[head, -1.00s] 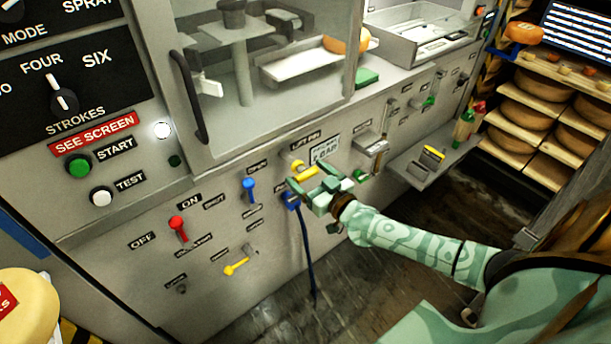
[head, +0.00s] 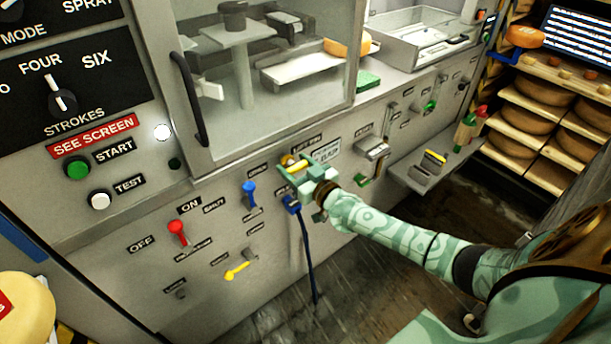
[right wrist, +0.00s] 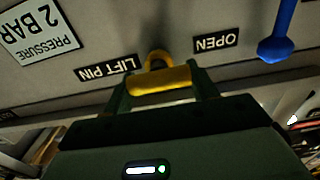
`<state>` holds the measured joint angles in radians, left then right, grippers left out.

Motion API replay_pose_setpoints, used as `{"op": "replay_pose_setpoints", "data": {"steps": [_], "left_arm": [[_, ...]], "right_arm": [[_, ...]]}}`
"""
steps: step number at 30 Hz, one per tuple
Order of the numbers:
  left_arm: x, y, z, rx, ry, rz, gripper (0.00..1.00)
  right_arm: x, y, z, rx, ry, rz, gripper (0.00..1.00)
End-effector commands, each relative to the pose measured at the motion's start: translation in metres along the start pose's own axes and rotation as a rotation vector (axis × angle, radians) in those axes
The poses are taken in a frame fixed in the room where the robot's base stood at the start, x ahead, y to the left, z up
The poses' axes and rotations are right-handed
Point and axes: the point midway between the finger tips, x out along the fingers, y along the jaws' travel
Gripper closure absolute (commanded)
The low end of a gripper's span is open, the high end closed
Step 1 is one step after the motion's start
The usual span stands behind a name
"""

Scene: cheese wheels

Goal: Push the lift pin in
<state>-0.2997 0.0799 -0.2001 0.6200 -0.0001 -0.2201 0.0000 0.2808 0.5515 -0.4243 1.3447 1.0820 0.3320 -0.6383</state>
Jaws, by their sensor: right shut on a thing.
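The lift pin (head: 292,163) is a yellow pin with a crossbar handle on the grey machine front, under the LIFT PIN label (head: 308,141). My right gripper (head: 297,168) is at the pin, its fingers on both ends of the yellow handle. In the right wrist view the yellow handle (right wrist: 160,81) lies crosswise between the two fingers, with a yellow collar behind it at the panel. The right gripper is shut on it. How deep the pin sits is hard to tell. My left gripper is not in view.
A blue lever (head: 249,194) and a blue plug with its hanging cable (head: 304,240) are left of and below my right gripper. A red lever (head: 177,232) is farther left. A small shelf (head: 425,178) juts out at right.

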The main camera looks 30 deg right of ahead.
Motion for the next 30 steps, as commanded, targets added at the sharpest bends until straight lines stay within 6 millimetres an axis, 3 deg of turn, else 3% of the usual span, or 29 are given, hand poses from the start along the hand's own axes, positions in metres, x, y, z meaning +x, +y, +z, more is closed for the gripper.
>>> {"op": "replay_pose_setpoints", "data": {"steps": [3, 12, 13, 15, 25, 30], "left_arm": [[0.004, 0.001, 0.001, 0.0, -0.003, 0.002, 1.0], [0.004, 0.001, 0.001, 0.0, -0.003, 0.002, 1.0], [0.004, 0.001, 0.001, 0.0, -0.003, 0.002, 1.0], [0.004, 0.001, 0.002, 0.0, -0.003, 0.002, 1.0], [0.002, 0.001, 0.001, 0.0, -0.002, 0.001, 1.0], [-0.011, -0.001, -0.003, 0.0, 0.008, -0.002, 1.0]], "right_arm": [[0.015, 0.0, 0.001, 0.0, 0.0, 0.001, 0.83], [0.017, 0.0, 0.0, 0.0, 0.0, 0.001, 0.83], [0.017, 0.0, 0.0, 0.0, 0.0, 0.001, 0.37], [0.017, 0.0, 0.0, 0.0, 0.0, 0.001, 0.2], [0.013, 0.0, -0.001, 0.0, -0.001, 0.0, 0.2], [-0.013, 0.0, -0.004, 0.0, -0.002, -0.001, 0.2]]}}
